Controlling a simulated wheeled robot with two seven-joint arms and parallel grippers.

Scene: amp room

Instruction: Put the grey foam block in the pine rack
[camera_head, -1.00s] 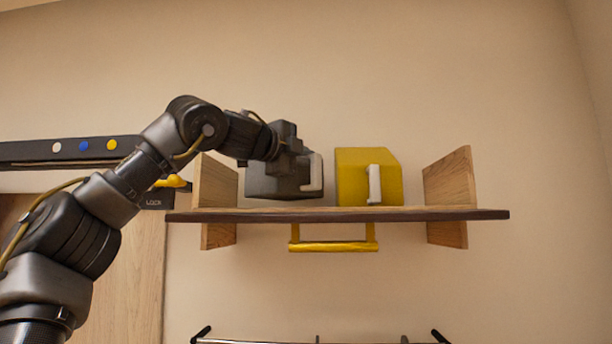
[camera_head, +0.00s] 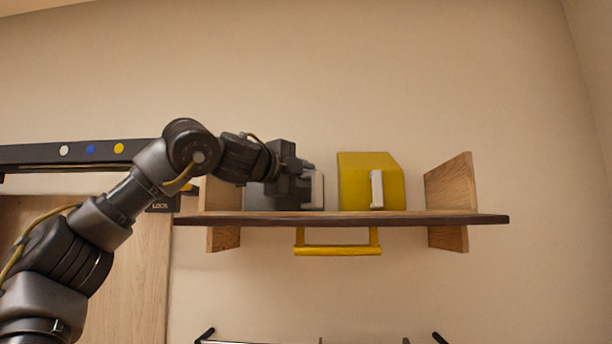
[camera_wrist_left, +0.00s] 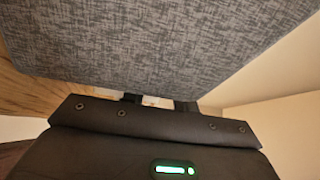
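The grey foam block (camera_head: 262,200) is at the left end of the pine rack (camera_head: 450,185), between the left upright board and the yellow block. Its underside looks to be at or just above the shelf board; I cannot tell if it touches. My left gripper (camera_head: 308,190) is in front of it, at its pale handle, and hides much of the block. In the left wrist view the block's grey woven face (camera_wrist_left: 160,45) fills the top, with my left fingers (camera_wrist_left: 157,100) around a pale part. My right gripper is not in view.
A yellow block (camera_head: 360,185) with a white handle stands mid-shelf. Free shelf lies between it and the right upright. A yellow bar (camera_head: 338,250) hangs under the shelf. A dark rail with coloured dots (camera_head: 90,150) is at left.

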